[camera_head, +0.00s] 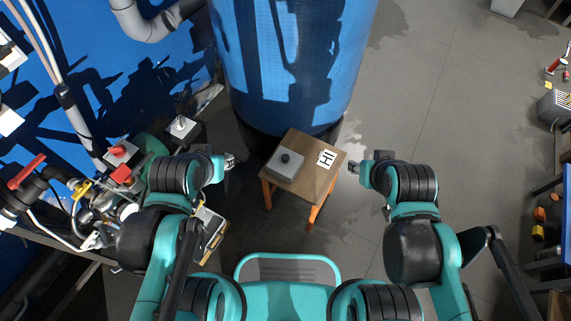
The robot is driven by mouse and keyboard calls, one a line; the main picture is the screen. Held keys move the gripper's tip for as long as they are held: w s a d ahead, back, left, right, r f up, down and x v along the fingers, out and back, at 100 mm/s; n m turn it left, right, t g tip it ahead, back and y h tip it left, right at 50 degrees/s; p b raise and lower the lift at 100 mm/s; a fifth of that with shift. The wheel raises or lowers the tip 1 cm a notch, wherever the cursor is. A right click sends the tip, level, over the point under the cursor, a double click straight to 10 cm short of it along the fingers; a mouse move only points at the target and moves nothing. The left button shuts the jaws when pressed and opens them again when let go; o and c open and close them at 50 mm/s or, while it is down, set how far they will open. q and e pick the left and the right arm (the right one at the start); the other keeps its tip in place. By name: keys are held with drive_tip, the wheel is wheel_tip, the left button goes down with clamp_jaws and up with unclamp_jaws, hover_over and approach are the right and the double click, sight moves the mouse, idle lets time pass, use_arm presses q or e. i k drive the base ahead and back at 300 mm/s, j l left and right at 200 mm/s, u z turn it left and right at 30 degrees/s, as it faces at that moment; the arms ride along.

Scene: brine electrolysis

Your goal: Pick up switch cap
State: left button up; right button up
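A small wooden table (316,187) with orange legs stands in the middle of the head view. On it sits a grey box (280,167) with a black round knob (285,158) on top, which may be the switch cap. A white piece with black markings (326,158) lies on the table to the right of the box. My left gripper (230,161) is left of the table, apart from the box. My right gripper (354,168) is just right of the table and touches nothing I can make out. Both look empty, but their fingers are too small to read.
A large blue tank (290,60) stands right behind the table. Pipes, valves with red handles (26,171) and switch boxes (181,127) crowd the left side. The grey floor (430,110) at the right is mostly clear, with a blue bench (550,220) at the far right edge.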

sight(286, 164)
drive_tip(key=j+z, duration=0.15)
drive_tip(key=z, duration=0.3)
drive_tip(key=k+j+z, duration=0.1)
drive_tip(key=z, duration=0.35)
drive_tip(key=k+j+z, duration=0.1)
drive_tip(key=z, duration=0.4)
drive_tip(key=k+j+z, duration=0.1)
drive_tip(key=z, duration=0.35)
drive_tip(key=k+j, duration=0.25)
